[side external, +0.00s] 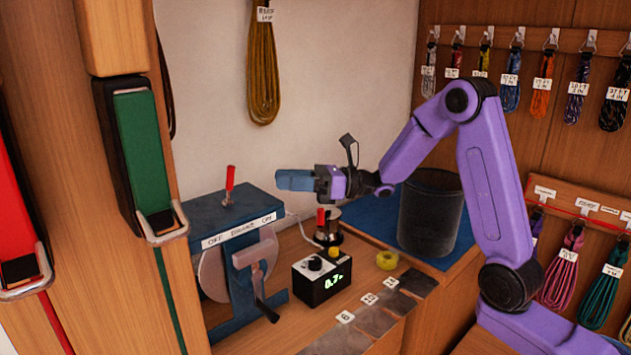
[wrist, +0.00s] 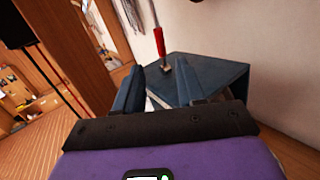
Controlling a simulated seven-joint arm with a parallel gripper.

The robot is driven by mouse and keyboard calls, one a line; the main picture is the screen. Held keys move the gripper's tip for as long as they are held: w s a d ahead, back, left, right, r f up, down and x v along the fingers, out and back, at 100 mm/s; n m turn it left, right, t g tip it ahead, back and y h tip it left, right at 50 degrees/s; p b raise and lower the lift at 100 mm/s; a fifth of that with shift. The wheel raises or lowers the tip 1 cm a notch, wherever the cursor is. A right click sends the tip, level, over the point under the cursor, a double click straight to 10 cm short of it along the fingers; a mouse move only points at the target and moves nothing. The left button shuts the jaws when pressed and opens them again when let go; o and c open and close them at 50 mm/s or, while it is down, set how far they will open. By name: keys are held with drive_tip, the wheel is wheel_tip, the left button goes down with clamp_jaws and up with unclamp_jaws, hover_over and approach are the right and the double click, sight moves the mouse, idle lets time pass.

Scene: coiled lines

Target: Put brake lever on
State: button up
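The brake lever (side external: 230,182) has a red grip on a thin metal stem. It stands nearly upright on top of a blue machine housing (side external: 190,215), whose white front label seems to read OFF, BRAKE, ON. My gripper (side external: 282,180) is level with the lever, to its right and apart from it, with blue fingers pointing left. In the wrist view the lever (wrist: 159,45) shows beyond my gripper (wrist: 160,85), standing on the blue housing top (wrist: 220,77). The two fingers are spread with a gap between them, and nothing is held.
A second red-handled lever (side external: 320,220) stands on a small round unit below my gripper. A dark bin (side external: 430,213) stands on the blue mat. Coiled lines hang behind.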

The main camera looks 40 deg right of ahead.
drive_tip(key=shift+v, duration=2.8)
drive_tip(key=shift+o, duration=0.2)
drive_tip(key=g+h, duration=0.1)
approach(232, 191)
drive_tip(key=w+a+r, duration=0.1)
drive_tip(key=w+a, duration=0.3)
drive_tip(key=a, duration=0.1)
drive_tip(key=w+a+r, duration=0.1)
drive_tip(key=w+a, duration=0.1)
drive_tip(key=a, duration=0.1)
drive_tip(key=shift+w+r, duration=0.15)
drive_tip(key=shift+r, duration=0.2)
